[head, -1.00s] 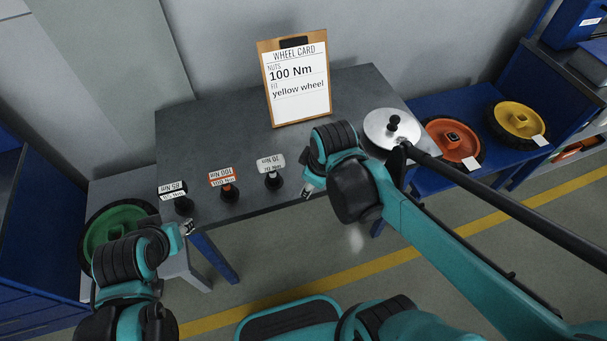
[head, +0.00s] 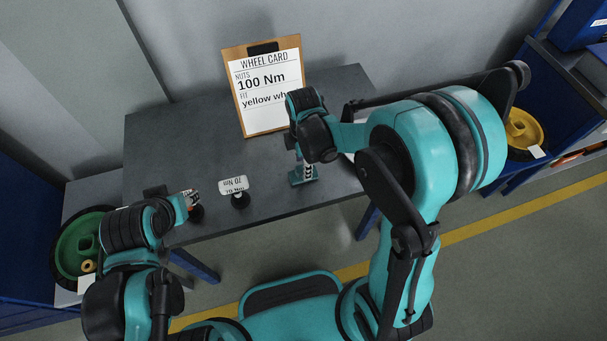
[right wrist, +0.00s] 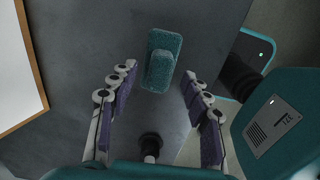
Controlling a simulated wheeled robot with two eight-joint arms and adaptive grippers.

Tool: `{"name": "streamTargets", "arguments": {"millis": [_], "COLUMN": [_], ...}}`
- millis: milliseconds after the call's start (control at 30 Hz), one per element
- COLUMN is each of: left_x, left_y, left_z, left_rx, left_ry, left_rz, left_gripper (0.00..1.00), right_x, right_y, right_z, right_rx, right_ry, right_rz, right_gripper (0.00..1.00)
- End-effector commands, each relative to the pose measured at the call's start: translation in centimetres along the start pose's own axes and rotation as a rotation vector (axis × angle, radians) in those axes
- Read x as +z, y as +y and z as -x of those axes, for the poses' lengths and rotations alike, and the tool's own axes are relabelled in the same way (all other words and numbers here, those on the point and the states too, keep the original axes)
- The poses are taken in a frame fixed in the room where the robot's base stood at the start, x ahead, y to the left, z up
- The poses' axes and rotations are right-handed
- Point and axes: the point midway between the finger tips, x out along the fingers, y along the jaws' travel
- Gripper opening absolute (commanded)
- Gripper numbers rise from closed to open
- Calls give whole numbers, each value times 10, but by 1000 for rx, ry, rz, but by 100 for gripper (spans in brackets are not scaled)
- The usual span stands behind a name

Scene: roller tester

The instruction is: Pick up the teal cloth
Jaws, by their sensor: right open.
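The teal cloth (right wrist: 164,57) lies on the dark grey table as a small folded pad with a second layer on it. It also shows in the head view (head: 298,178), partly covered by my right gripper (head: 305,165). In the right wrist view my right gripper (right wrist: 158,85) is open, with its fingers apart on either side of the cloth's near end. No hold on the cloth is visible. My left gripper (head: 190,198) is at the table's left front, close to a labelled black socket; its jaws are too small to read.
The dark table (head: 160,150) carries a wheel card (head: 262,90) at the back and a 70 Nm labelled socket (head: 237,190) in front. A black knob (right wrist: 150,145) shows near my right gripper. A green wheel (head: 75,245) stands left, a yellow wheel (head: 522,130) right.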

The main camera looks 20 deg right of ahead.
Motion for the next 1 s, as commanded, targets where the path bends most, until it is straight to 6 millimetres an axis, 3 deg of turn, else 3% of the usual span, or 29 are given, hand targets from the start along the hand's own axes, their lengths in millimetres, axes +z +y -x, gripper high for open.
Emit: {"name": "streamTargets", "arguments": {"millis": [33,133,367,500,567,1000], "left_x": [5,8,6,6,6,4], "left_y": [0,0,0,0,0,0], "left_z": [-7,-10,-9,-9,-9,-6], "left_rx": [0,0,0,0,0,0], "left_ry": [0,0,0,0,0,0], "left_rz": [0,0,0,0,0,0], "left_gripper": [40,40,40,40,40,40], "right_x": [0,0,0,0,0,0], "right_y": [1,1,0,0,0,0], "right_z": [-13,-24,-24,-24,-24,-16], "right_rx": [0,1,1,1,1,1], "right_ry": [0,0,0,0,0,0], "right_rz": [0,0,-1,-1,-1,-1], "right_gripper": [48,48,48,11,0,0]}}
